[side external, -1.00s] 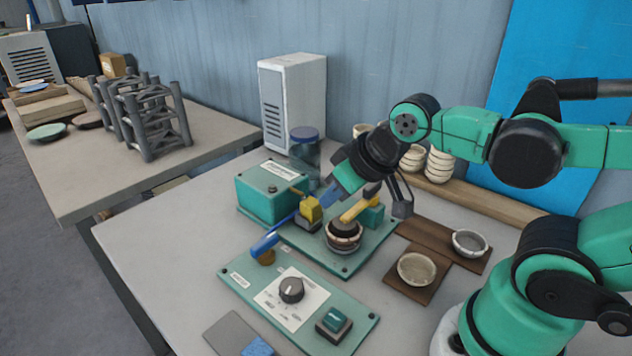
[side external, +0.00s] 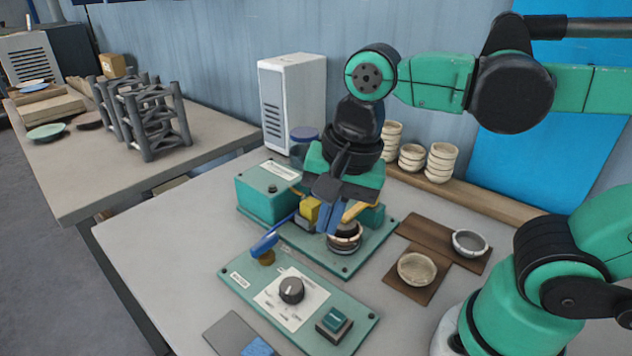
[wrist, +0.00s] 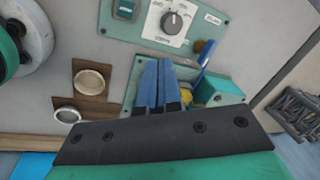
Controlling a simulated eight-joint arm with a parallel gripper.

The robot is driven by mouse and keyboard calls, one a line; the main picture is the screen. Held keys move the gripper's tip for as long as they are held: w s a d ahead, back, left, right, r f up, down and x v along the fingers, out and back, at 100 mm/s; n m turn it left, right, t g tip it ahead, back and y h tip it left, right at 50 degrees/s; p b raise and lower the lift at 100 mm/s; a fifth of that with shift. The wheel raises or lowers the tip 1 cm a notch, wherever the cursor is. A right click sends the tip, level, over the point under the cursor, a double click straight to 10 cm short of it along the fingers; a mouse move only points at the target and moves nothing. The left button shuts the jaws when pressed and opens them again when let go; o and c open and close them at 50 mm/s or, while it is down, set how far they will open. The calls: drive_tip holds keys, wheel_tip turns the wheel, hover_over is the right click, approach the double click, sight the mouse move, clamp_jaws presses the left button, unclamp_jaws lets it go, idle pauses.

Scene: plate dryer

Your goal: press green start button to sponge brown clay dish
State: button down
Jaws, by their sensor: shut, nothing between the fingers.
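The green start button (side external: 334,319) sits in a dark housing at the right end of the green control panel (side external: 237,273). It also shows at the top of the wrist view (wrist: 125,9). A brown clay dish (side external: 346,243) sits on the machine, partly hidden by my gripper (side external: 332,228). My blue fingers are shut and empty, pointing down beside the dish in the side view. I cannot tell whether they touch it. In the wrist view, the shut fingers (wrist: 158,66) cover the dish area, and the button is apart from them.
A dial (side external: 291,290) and a blue-handled lever (side external: 265,246) stand near the button. Two pale dishes (side external: 417,269) (side external: 469,243) rest on brown boards at right. Stacked bowls (side external: 440,163) stand behind. A blue sponge-like block (side external: 258,347) lies at the front.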

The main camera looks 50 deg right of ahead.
sight(334, 317)
drive_tip(key=s+m, duration=0.1)
drive_tip(key=m, duration=0.1)
drive_tip(key=s+a+r+m+g, duration=0.1)
drive_tip(key=m, duration=0.1)
drive_tip(key=s+a+r+m+g, duration=0.1)
drive_tip(key=m, duration=0.1)
drive_tip(key=shift+a+h, duration=0.1)
drive_tip(key=shift+h, duration=0.3)
wheel_tip(334, 317, down, 14)
idle(0.6)
idle(0.4)
